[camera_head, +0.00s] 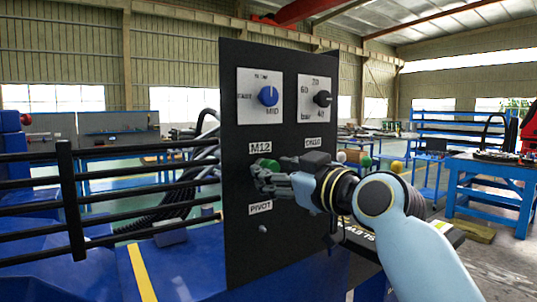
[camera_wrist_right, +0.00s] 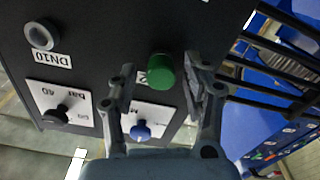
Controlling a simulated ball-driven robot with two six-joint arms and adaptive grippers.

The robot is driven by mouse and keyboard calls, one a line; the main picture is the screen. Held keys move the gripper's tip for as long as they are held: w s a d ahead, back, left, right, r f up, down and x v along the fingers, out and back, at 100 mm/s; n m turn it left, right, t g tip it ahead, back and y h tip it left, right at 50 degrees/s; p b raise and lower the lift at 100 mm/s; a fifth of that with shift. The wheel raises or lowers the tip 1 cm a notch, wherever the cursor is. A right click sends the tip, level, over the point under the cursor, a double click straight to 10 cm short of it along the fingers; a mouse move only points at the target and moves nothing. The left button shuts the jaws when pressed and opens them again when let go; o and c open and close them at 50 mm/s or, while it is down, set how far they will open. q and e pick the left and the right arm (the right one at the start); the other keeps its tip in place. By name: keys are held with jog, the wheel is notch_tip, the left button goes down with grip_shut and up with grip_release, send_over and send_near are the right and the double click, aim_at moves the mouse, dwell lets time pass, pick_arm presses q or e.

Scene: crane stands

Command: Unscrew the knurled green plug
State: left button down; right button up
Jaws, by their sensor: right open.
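The knurled green plug (camera_head: 268,163) sticks out of the black panel under the M12 label, its lower part hidden by my gripper in the head view. In the right wrist view the green plug (camera_wrist_right: 160,71) shows whole, between the two fingers. My right gripper (camera_head: 262,177) is at the panel, its fingers around the plug. In the wrist view the gripper (camera_wrist_right: 162,82) is open, with a gap on both sides of the plug. My left gripper is in neither view.
The black panel (camera_head: 240,120) carries a blue knob (camera_head: 268,96) and a black knob (camera_head: 322,98) above the plug. A grey ring fitting (camera_wrist_right: 41,36) sits by the DN10 label in the wrist view. A black railing (camera_head: 70,200) stands left of the panel.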

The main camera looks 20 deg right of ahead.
jog(key=shift+r+m, duration=0.2)
jog(key=shift+m, duration=0.8)
jog(key=shift+f+m, duration=0.2)
jog(key=shift+m, duration=0.6)
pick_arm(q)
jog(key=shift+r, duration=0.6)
pick_arm(e)
jog(key=shift+a+r, duration=0.1)
jog(key=shift+r, duration=0.05)
grip_shut()
